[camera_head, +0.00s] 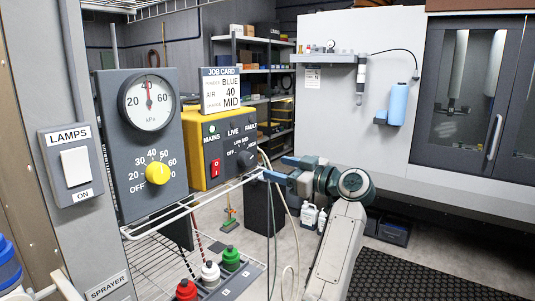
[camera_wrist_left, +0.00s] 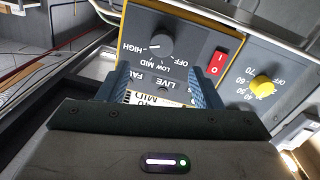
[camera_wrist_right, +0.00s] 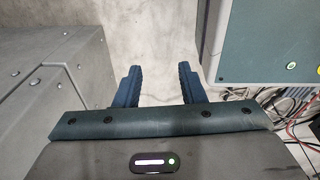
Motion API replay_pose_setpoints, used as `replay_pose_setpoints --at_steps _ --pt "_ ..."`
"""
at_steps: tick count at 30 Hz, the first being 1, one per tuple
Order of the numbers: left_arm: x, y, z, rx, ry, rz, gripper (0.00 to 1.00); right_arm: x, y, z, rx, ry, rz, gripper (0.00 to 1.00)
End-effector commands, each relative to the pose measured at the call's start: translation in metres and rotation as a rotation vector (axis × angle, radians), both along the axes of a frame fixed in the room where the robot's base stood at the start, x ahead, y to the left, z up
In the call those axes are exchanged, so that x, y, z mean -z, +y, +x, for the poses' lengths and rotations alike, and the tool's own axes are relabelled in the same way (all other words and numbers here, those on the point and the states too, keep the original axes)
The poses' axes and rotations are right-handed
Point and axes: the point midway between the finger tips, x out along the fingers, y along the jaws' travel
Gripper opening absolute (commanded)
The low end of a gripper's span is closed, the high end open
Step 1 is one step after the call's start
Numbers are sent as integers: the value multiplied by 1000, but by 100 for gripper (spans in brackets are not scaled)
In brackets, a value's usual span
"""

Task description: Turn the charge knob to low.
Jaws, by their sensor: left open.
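The charge knob (camera_head: 245,159) is a dark round knob at the right of the yellow-edged control box (camera_head: 196,152), below the FAULT label. In the left wrist view the knob (camera_wrist_left: 160,45) has a white mark that appears to point toward HIGH; OFF, LOW and MID are printed around it. My left gripper (camera_head: 275,168) is open, just right of the knob in the head view. In the left wrist view its blue fingers (camera_wrist_left: 159,67) stand apart with the knob ahead, between their lines, not gripped. My right gripper (camera_wrist_right: 160,70) is open and empty above the floor.
A red rocker switch (camera_head: 215,168) and a yellow knob (camera_head: 158,173) sit left of the charge knob. A job card (camera_head: 221,92) reading MID stands on the box. A wire rack (camera_head: 190,207) lies below, with colored bottles (camera_head: 186,289) beneath. Hoses hang near the gripper.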

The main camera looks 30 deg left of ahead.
Motion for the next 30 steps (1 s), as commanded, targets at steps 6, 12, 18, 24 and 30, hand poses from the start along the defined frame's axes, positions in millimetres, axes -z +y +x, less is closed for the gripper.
replay_pose_setpoints --at_steps 6,12,18,24,30 --pt "-4 38 5 -5 2 7 59 -20 -5 -40 -1 52 -5 36" --pt "-4 74 10 -4 1 8 59 -36 -5 -35 -1 45 -6 36" --pt "-1 96 14 -1 1 6 59 -46 -2 -7 -1 8 -2 36" --pt "1 102 14 -1 0 6 59 -46 3 -11 1 14 3 36" --pt "1 101 14 0 0 5 53 -45 4 -26 2 32 4 36"
